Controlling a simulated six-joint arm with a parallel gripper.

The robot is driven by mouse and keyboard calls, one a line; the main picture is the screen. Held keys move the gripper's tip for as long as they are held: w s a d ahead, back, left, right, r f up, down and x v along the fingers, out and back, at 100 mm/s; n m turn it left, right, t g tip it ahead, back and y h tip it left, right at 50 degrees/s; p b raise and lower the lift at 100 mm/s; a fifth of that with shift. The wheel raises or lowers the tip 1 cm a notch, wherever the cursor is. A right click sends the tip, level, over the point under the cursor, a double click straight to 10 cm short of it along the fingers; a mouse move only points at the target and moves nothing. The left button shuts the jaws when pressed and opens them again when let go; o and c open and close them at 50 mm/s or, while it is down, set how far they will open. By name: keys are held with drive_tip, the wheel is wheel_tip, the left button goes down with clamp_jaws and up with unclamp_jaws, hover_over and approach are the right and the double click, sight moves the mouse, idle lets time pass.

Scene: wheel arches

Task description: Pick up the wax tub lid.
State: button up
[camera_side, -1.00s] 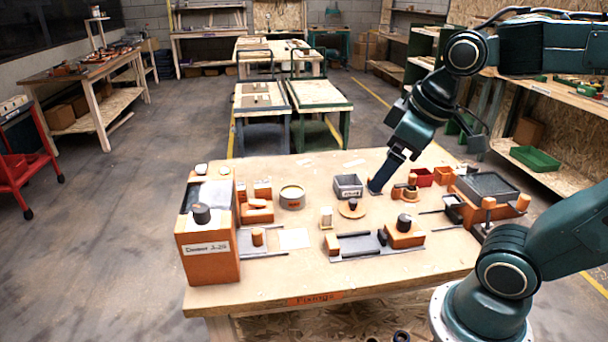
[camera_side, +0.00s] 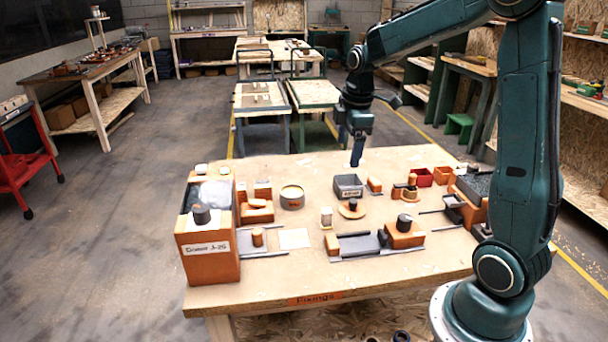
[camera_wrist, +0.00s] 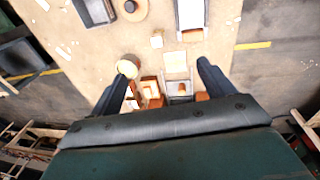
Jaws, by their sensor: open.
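A flat round wooden disc with a dark knob, which looks like the wax tub lid (camera_side: 351,211), lies on the table near its middle. It also shows at the top edge of the wrist view (camera_wrist: 131,10). A round cream-topped tub with an orange label (camera_side: 291,198) stands to its left; the wrist view shows a round cream top that looks like it (camera_wrist: 127,67). My gripper (camera_side: 357,150) is raised above the back part of the table, behind a grey bin and away from the disc. Its fingers (camera_wrist: 165,72) are spread in the wrist view with nothing held.
The grey bin (camera_side: 348,186) stands behind the disc. A small white-topped jar (camera_side: 326,217) is at its left. A rail fixture with orange blocks (camera_side: 358,245) lies in front. A tall orange dispenser (camera_side: 208,255) stands at the left front corner. A pale square (camera_side: 294,238) lies flat.

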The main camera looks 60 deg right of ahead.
sight(353, 200)
drive_tip(key=w+d+f+n+g, duration=0.1)
drive_tip(key=d+f+n, duration=0.3)
drive_tip(key=d+f, duration=0.7)
drive_tip(key=shift+w+g+y, duration=0.3)
drive_tip(key=shift+w+y, duration=0.1)
drive_tip(key=shift+w, duration=0.35)
drive_tip(key=shift+f, duration=0.1)
drive_tip(key=shift+f, duration=4.2)
drive_tip(key=shift+f, duration=2.6)
drive_tip(key=c, duration=0.6)
